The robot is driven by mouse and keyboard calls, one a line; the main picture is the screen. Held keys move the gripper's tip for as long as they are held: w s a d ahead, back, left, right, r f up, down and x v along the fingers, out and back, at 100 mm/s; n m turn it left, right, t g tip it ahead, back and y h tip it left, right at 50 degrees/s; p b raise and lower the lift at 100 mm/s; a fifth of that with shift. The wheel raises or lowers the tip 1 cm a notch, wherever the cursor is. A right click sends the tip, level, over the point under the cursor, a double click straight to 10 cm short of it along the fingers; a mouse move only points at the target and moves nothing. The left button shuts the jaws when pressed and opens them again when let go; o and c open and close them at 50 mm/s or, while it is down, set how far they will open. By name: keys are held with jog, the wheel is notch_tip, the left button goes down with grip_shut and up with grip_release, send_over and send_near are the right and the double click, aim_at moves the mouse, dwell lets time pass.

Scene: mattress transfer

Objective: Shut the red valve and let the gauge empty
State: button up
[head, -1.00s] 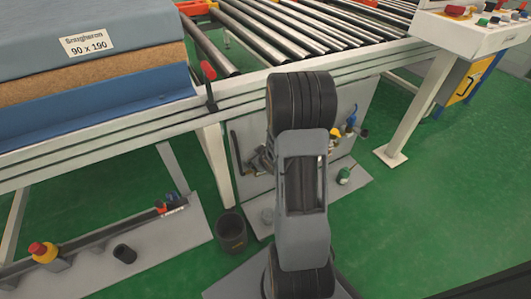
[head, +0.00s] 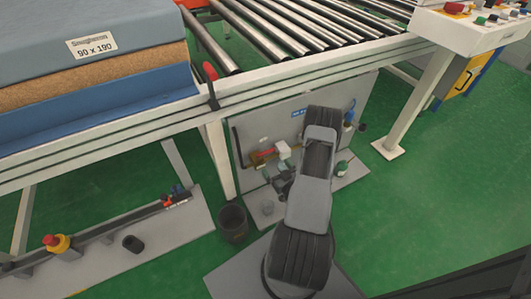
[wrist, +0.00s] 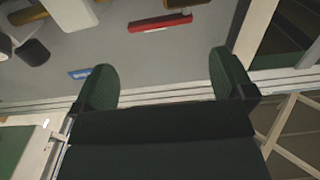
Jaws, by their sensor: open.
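A red bar-shaped handle (head: 265,153), which looks like the valve's, is on the grey panel under the conveyor, beside brass-coloured parts. It also shows at the top of the wrist view (wrist: 160,23). A white part (head: 283,149) is just right of it in the head view; I cannot tell whether it is the gauge, and no dial face is readable. My gripper (wrist: 160,62) is open and empty, its two dark fingers wide apart. The red handle lies beyond the fingertips, not between them. In the head view the fingers are hard to make out near the panel.
A blue label (wrist: 80,73) is on the panel. A dark bucket (head: 232,223) stands by the panel's left foot. The roller conveyor (head: 270,30) and blue mattress (head: 70,60) are above. A white control box (head: 470,25) is right.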

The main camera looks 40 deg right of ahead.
aim_at(267, 153)
jog(key=w, duration=0.3)
jog(key=w+d+b, duration=0.1)
jog(key=w, duration=0.6)
jog(key=shift+d, duration=0.2)
jog(key=shift+c, duration=0.4)
